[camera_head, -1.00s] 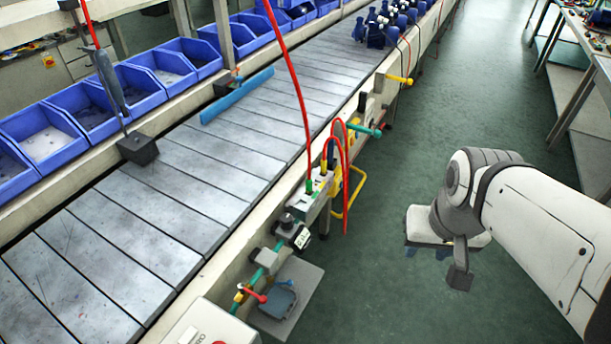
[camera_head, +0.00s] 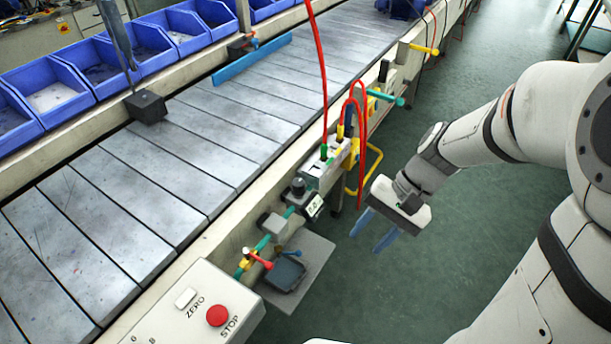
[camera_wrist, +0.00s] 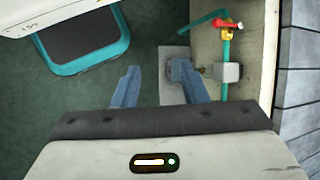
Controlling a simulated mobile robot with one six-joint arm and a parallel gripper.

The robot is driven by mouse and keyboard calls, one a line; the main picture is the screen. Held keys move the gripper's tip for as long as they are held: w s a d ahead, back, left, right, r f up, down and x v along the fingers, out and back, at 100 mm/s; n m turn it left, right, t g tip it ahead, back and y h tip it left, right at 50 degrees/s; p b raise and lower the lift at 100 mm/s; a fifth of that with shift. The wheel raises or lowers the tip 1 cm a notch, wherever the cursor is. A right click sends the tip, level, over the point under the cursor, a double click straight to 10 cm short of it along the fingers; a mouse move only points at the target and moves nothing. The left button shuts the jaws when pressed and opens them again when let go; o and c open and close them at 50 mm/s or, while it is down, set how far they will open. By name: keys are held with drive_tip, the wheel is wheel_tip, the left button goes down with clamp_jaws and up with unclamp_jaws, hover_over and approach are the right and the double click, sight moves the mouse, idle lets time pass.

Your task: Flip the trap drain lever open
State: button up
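A red-handled lever (camera_head: 258,259) sits on a yellow and teal pipe fitting at the conveyor's side. Beside it a dark cup-like body (camera_head: 284,274) with a small blue lever (camera_head: 291,253) stands over a grey plate (camera_head: 318,256). I cannot tell for sure which lever is the trap drain one. My gripper (camera_head: 374,232) is open and empty, right of the plate and apart from both levers. In the wrist view my gripper (camera_wrist: 159,70) has its blue fingers spread; the red lever (camera_wrist: 228,24) shows ahead on the right. The right finger partly covers the grey plate (camera_wrist: 171,90).
A white control box with a red STOP button (camera_head: 217,315) stands in front of the fittings. A valve with a black knob (camera_head: 298,187), red hoses (camera_head: 357,110) and a yellow bent bar (camera_head: 375,165) line the conveyor's side. The green floor right of it is clear.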

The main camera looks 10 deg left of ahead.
drive_tip(key=w+a+f+m+g+y+b, duration=0.2)
drive_tip(key=w+a+f+m+y+b, duration=0.15)
drive_tip(key=f, duration=0.45)
drive_tip(key=w+a+f+m+g+y+b, duration=0.15)
drive_tip(key=a+f+y+b, duration=0.3)
drive_tip(key=f, duration=0.45)
drive_tip(key=m+t+y+b, duration=0.4)
drive_tip(key=m+y+b, duration=0.1)
drive_tip(key=m, duration=0.1)
approach(295, 253)
drive_tip(key=a, duration=0.7)
drive_tip(key=s+a+b, duration=0.1)
drive_tip(key=a, duration=0.1)
drive_tip(key=s+a, duration=0.1)
drive_tip(key=a, duration=0.2)
drive_tip(key=shift+a, duration=0.1)
drive_tip(key=shift+c, duration=0.6)
drive_tip(key=shift+w+h, duration=0.1)
drive_tip(key=shift+h, duration=0.2)
clamp_jaws()
